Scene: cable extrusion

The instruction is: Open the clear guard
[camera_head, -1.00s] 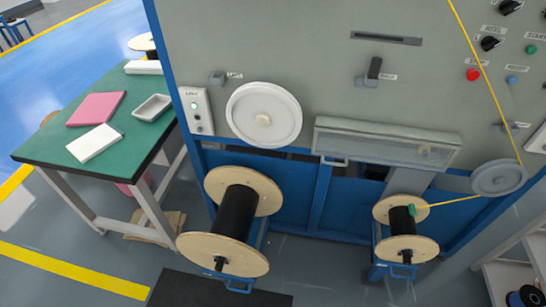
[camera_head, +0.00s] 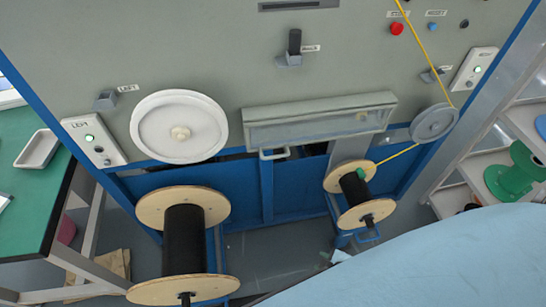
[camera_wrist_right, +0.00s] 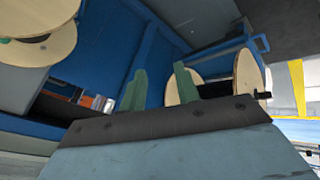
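The clear guard (camera_head: 320,121) is a long, see-through box with a grey-green frame on the machine's panel. It looks shut, its front lying over the panel. A small pale handle (camera_head: 274,154) hangs at its lower left edge. In the right wrist view, my right gripper (camera_wrist_right: 160,88) shows two green fingers standing apart with nothing between them. Blue machine frame and wooden spool flanges lie beyond them; the guard cannot be made out there. In the head view a large pale blue part of my arm fills the lower right, with no fingers clearly visible. My left gripper is not in view.
A white wheel (camera_head: 179,127) is left of the guard, a grey pulley (camera_head: 433,123) with yellow cable to its right. A large black-wound spool (camera_head: 184,240) and a smaller one (camera_head: 354,190) stand below. A green table (camera_head: 28,190) is at left, shelves (camera_head: 468,172) at right.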

